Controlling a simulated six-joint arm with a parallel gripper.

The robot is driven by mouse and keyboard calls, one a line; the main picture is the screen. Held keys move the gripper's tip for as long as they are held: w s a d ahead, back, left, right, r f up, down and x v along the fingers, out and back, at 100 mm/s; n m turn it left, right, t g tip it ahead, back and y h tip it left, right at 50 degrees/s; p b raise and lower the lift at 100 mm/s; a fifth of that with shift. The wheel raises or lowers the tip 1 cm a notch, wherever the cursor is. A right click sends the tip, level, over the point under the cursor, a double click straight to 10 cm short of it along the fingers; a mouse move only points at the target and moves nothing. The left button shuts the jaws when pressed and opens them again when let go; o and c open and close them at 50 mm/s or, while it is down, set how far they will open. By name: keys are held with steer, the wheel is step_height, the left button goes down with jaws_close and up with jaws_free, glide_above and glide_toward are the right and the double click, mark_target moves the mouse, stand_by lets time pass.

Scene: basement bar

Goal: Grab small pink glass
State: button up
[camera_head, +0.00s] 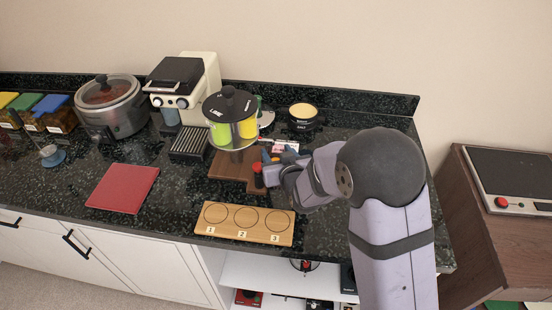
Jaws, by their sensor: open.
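I cannot make out a small pink glass in the head view. My gripper (268,171) is over the dark counter, right of a brown wooden board (228,170), with its fingers pointing left. It is open; the small size and overlap hide the exact finger gap. Small red, blue and white items show around the fingertips, too small to identify. A round stand with a black top (229,101) and yellow and green containers stands just behind and left of the gripper. Whatever lies behind the gripper and forearm is hidden.
A wooden board with three numbered circles (226,232) lies at the counter's front edge. A red mat (123,187) lies to its left. A coffee machine (185,85), a steel pot (111,110) and a black cup-like container (303,118) stand behind. Bare counter lies between mat and boards.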

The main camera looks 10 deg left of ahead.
steer(key=shift+w+a+f, duration=0.3)
steer(key=shift+w, duration=0.3)
steer(key=c, duration=0.9)
steer(key=shift+r, duration=0.4)
steer(key=shift+r+b, duration=0.15)
steer(key=shift+b, duration=0.15)
steer(key=shift+s+d+b, duration=0.4)
steer(key=shift+s+d, duration=0.1)
steer(key=shift+s, duration=0.7)
steer(key=shift+s+d+b, duration=0.45)
steer(key=shift+s+d, duration=0.05)
steer(key=shift+s, duration=0.75)
steer(key=shift+s+d+b, duration=0.4)
steer(key=shift+s+d, duration=0.1)
steer(key=shift+s, duration=0.7)
steer(key=shift+r, duration=6.95)
